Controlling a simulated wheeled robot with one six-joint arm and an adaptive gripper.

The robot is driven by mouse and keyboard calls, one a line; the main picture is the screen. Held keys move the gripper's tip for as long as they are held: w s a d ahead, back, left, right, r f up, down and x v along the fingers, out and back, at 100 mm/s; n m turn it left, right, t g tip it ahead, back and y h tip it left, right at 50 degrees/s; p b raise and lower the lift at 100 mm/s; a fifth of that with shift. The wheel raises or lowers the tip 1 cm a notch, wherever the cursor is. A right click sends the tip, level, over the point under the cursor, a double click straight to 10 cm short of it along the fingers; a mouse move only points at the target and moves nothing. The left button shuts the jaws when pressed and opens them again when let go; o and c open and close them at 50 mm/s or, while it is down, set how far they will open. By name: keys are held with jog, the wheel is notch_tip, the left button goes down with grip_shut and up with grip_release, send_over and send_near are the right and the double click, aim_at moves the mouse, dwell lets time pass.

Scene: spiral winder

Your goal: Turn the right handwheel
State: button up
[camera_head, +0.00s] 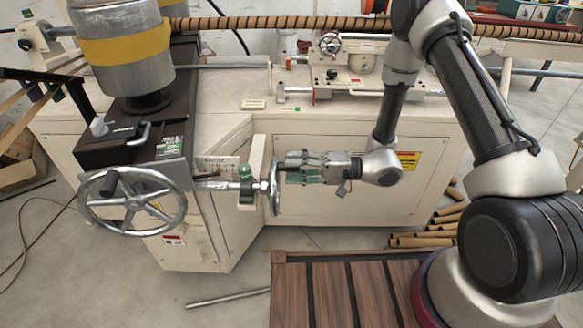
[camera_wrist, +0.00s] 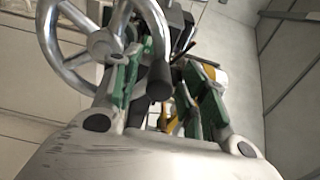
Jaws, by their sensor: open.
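The right handwheel (camera_head: 274,190) is a metal wheel seen nearly edge-on in the head view, at the end of a shaft on the machine's front. In the wrist view the spoked handwheel (camera_wrist: 52,42) fills the upper left, with a dark handle (camera_wrist: 159,82) sticking out from its rim. My gripper (camera_head: 286,168) lies level, just right of the wheel, pointing left at it. In the wrist view my gripper (camera_wrist: 163,78) is open, with its green-padded fingers on either side of the handle. Whether a finger touches the handle, I cannot tell.
A second, larger handwheel (camera_head: 132,202) with a dark knob faces forward at the left. A green-topped clamp (camera_head: 246,186) sits on the shaft beside the right wheel. The cream machine cabinet (camera_head: 350,205) stands close behind my gripper. Cardboard tubes (camera_head: 425,241) lie on the floor.

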jog(key=d, duration=1.1)
jog(key=shift+s, duration=0.2)
